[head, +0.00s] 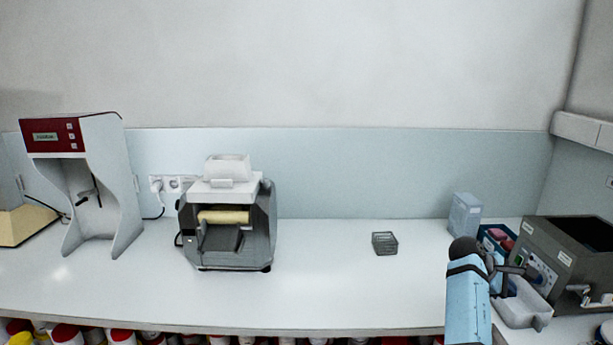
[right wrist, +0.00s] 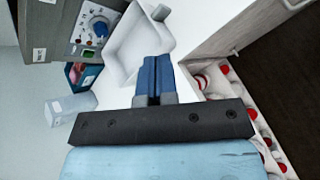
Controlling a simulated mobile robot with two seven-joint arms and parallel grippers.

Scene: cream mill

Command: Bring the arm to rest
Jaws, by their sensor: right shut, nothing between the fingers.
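My right arm comes up at the lower right of the head view, with its dark gripper (head: 507,270) over the right end of the bench, in front of the grey control box. In the right wrist view the gripper's blue fingers (right wrist: 153,75) are together, with nothing between them. Behind them in that view is a white scoop-like tray (right wrist: 125,48), which also shows beside the gripper in the head view (head: 524,308). I cannot tell whether the gripper touches the tray. My left gripper is not in view.
A grey control box (head: 545,270), a blue bin (head: 487,238) and a clear container (head: 464,215) crowd the right end. A small dark basket (head: 384,243), a roller mill (head: 228,220) and a red-topped machine (head: 100,170) stand further left. Mid-bench is mostly clear.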

